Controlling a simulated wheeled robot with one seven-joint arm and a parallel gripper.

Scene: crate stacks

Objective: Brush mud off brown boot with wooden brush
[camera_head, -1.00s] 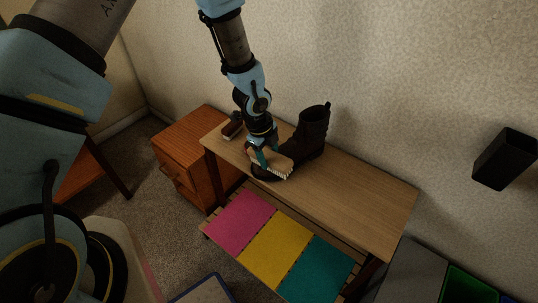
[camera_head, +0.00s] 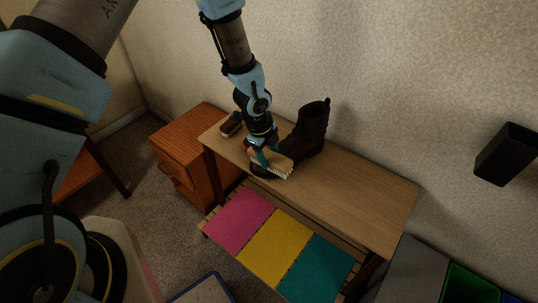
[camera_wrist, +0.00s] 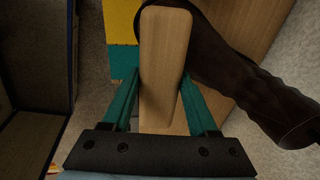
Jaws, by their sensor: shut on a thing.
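A dark brown boot (camera_head: 309,131) stands upright on a wooden bench (camera_head: 362,203). Its toe points toward the front left and is partly hidden by the brush and my gripper. My gripper (camera_head: 262,157) is shut on the wooden brush (camera_head: 272,163), whose pale bristles face down at the boot's toe. In the wrist view the brush's plain wooden back (camera_wrist: 164,62) lies between the two green fingers, with the boot (camera_wrist: 245,75) right beside it. I cannot tell whether the bristles touch the leather. No mud can be made out.
A second brown item (camera_head: 232,124), perhaps a brush or shoe, lies at the bench's left end. Pink, yellow and teal mats (camera_head: 275,246) lie on a lower slatted shelf. An orange-brown cabinet (camera_head: 186,147) stands left. The bench's right half is clear.

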